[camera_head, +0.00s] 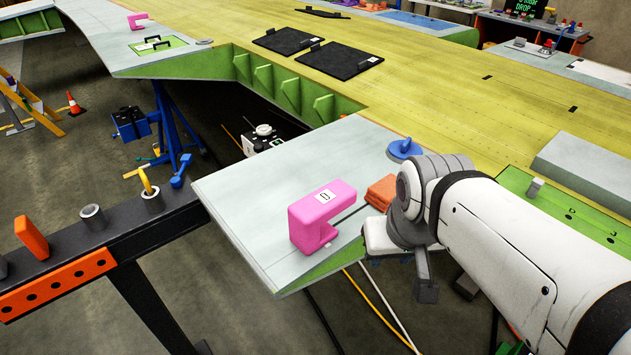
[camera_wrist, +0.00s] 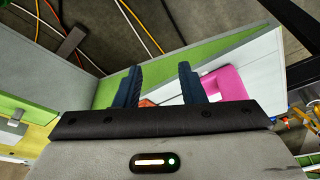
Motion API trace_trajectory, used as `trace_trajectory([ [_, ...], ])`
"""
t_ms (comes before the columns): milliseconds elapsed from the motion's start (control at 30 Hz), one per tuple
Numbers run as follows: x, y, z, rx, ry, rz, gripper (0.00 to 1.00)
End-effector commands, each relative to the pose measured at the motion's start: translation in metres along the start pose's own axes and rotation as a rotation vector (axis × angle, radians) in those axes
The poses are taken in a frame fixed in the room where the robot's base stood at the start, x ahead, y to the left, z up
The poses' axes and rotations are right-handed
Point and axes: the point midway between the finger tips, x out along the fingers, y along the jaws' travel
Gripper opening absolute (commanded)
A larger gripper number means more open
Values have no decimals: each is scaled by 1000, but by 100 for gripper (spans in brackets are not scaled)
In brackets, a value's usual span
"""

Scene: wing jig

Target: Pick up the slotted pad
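An orange block with a groove line along its side (camera_head: 381,191) lies near the right edge of the pale wing panel (camera_head: 250,185); it looks like the slotted pad. My wrist partly hides it in the head view. In the wrist view a small orange piece (camera_wrist: 147,102) shows low between the fingers. My gripper (camera_wrist: 158,72) has two dark blue fingers apart with nothing clearly held between them. In the head view its fingers are mostly hidden below my wrist, beside the panel's near right edge.
A pink C-shaped block (camera_head: 322,214) stands on the panel left of the orange block; it also shows right of the fingers in the wrist view (camera_wrist: 230,82). A blue knobbed disc (camera_head: 404,149) sits behind. Cables hang below the panel's edge. The panel's left part is bare.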

Motion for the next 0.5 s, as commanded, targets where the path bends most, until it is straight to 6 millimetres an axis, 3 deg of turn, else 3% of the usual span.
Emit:
trace_trajectory([
  [100, 0, 0, 0, 0, 0, 0, 37],
  [267, -1, -4, -8, 41, -15, -4, 50],
  [367, -2, -18, -25, 134, -52, -12, 58],
  [500, -2, -40, -62, 369, -132, 1, 70],
])
